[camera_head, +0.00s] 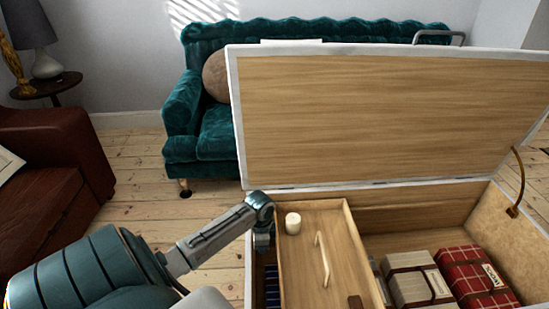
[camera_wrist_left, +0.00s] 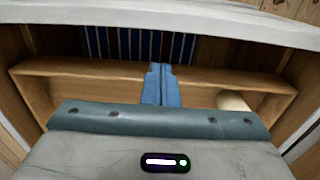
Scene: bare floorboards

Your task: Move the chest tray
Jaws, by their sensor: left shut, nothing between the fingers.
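The chest tray (camera_head: 305,275) is a light wooden tray with a pale handle (camera_head: 322,257), set across the left part of the open chest (camera_head: 400,197). A white candle (camera_head: 293,223) and a small dark brown block (camera_head: 355,302) are in it. My left gripper (camera_head: 262,240) is at the tray's left side, near its far end. In the left wrist view the blue fingers (camera_wrist_left: 158,75) are together and empty, in front of the tray's long wall (camera_wrist_left: 85,70). I cannot tell whether they touch it. The candle is partly hidden there (camera_wrist_left: 235,102). My right gripper is out of view.
The chest's raised lid (camera_head: 385,115) stands behind the tray. Wrapped parcels (camera_head: 415,280) and red plaid parcels (camera_head: 475,275) lie in the chest to the right. Blue striped items (camera_wrist_left: 140,45) lie beside the tray. A teal sofa (camera_head: 215,130) and brown armchair (camera_head: 50,170) stand beyond.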

